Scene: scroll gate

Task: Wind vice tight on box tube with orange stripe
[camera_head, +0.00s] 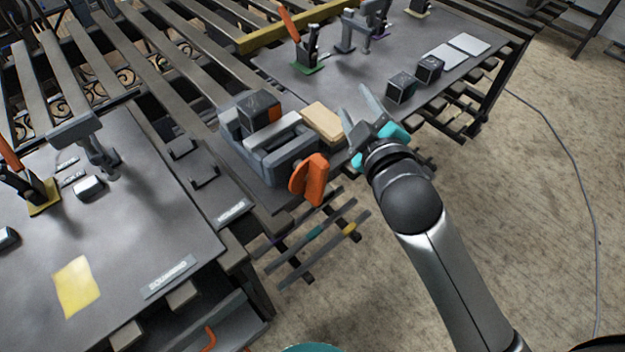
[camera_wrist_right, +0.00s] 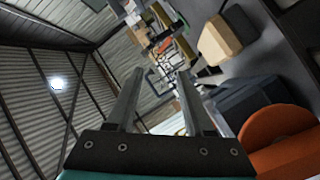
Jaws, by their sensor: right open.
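The grey vice (camera_head: 268,150) stands on a narrow bench in the middle of the head view. Its orange handle (camera_head: 312,180) faces the front right, and the handle is large at the lower right of the right wrist view (camera_wrist_right: 280,140). A dark box tube with an orange stripe (camera_head: 258,108) sits at the vice's jaws; whether they touch it on both sides I cannot tell. My right gripper (camera_head: 358,108) is open and empty, to the right of the vice and above the handle, apart from both. My left gripper is not in view.
A tan block (camera_head: 323,122) lies right of the vice. Two dark box tubes (camera_head: 415,78) stand on the far table (camera_head: 340,90) with orange-handled clamps. A left table (camera_head: 130,230) holds a yellow sheet (camera_head: 76,286) and a label. A rack with several bars (camera_head: 318,235) sits below the vice.

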